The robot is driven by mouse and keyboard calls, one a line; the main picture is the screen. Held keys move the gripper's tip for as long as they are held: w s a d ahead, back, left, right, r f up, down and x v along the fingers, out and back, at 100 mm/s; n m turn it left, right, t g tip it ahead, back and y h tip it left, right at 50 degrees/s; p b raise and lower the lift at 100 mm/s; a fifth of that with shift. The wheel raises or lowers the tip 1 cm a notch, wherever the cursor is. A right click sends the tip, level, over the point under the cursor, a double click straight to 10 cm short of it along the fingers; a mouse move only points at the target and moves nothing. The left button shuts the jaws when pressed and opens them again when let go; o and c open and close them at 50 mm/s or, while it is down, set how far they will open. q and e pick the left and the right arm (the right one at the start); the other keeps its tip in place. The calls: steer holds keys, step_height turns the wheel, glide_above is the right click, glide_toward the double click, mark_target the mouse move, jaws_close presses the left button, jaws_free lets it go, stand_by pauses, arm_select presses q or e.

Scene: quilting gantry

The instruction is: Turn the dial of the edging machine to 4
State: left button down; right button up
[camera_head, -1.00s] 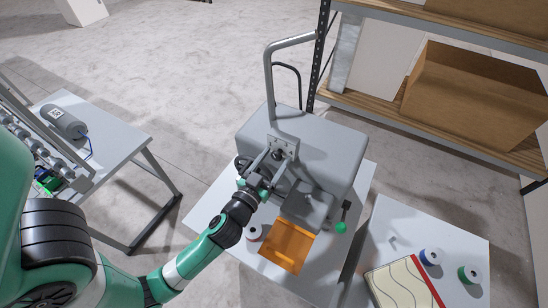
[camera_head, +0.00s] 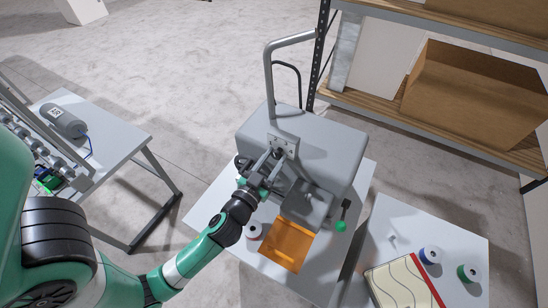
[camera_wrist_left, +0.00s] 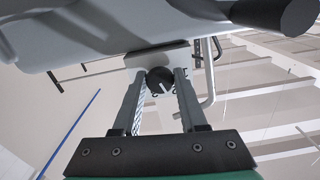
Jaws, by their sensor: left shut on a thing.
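The edging machine (camera_head: 325,145) is a grey box-shaped body on a white table. A light plate (camera_head: 291,143) on its side carries the dial. In the left wrist view the dial (camera_wrist_left: 159,79) is a small dark round knob with a pale pointer mark, on the plate (camera_wrist_left: 183,62). My left gripper (camera_head: 273,157) reaches it from the front left. Its two fingers, also in the left wrist view (camera_wrist_left: 163,84), are closed around the knob. The scale numbers cannot be read, so the dial's setting cannot be told. My right gripper does not show.
An orange plate (camera_head: 287,245) lies in front of the machine, with a spool (camera_head: 254,231) beside it. A green-knobbed lever (camera_head: 341,226) is at its right. A side table (camera_head: 385,235) holds spools and a patterned panel. Shelving (camera_head: 440,110) stands behind.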

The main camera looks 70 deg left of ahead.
arm_select(q)
steer(key=m, duration=0.5)
steer(key=shift+r+p, duration=0.1)
steer(key=shift+p, duration=0.25)
steer(key=m+p, duration=0.1)
steer(key=m, duration=0.3)
steer(key=shift+m, duration=0.3)
steer(key=m+p, duration=0.1)
steer(key=m, duration=0.3)
steer(key=shift+r+m, duration=0.1)
steer(key=shift+m, duration=0.2)
steer(key=m+p, duration=0.1)
steer(key=m, duration=0.3)
steer(key=shift+m+p, duration=0.3)
steer(key=shift+p, duration=0.05)
steer(key=shift+c, duration=2.4)
jaws_free()
steer(key=shift+s, duration=0.1)
